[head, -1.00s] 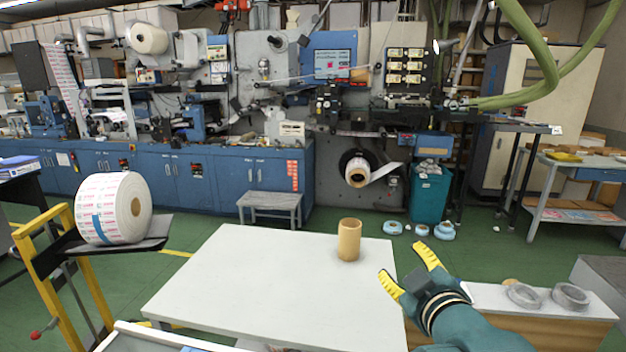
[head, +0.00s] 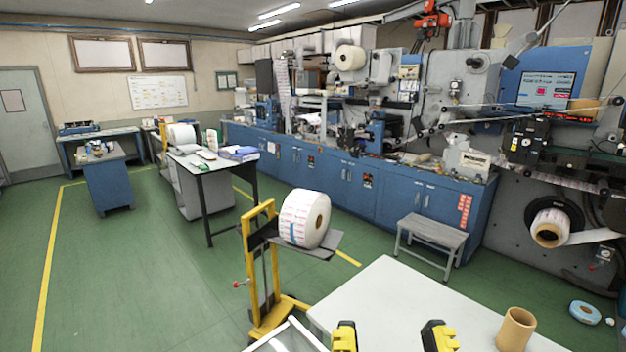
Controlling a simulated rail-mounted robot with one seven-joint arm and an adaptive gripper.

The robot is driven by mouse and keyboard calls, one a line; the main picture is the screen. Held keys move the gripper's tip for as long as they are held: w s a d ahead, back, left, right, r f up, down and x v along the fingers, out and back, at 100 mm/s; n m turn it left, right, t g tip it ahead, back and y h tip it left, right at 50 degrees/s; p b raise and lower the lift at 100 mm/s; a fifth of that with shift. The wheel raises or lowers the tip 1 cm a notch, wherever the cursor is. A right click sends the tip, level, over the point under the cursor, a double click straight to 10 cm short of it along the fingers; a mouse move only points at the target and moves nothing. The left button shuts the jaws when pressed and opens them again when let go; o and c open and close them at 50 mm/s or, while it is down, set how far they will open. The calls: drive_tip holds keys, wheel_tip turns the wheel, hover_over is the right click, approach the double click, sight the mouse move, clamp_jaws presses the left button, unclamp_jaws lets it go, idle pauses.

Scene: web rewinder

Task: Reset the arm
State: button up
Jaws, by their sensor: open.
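My gripper (head: 391,338) is at the bottom edge of the head view. Its two yellow-tipped fingers stand wide apart with nothing between them. They are over the near part of the white table (head: 400,292). A brown cardboard core (head: 515,331) stands upright on that table, to the right of the fingers and apart from them. The rest of my arm is below the picture.
A yellow lift stand (head: 262,270) holds a large printed roll (head: 305,219) on its platform, left of the table. A grey bench (head: 432,237) stands before the blue machine cabinets (head: 340,190). Green floor (head: 150,270) at the left is clear.

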wheel_tip(320, 180, up, 21)
drive_tip(key=p, duration=1.8)
drive_tip(key=shift+r, duration=0.15)
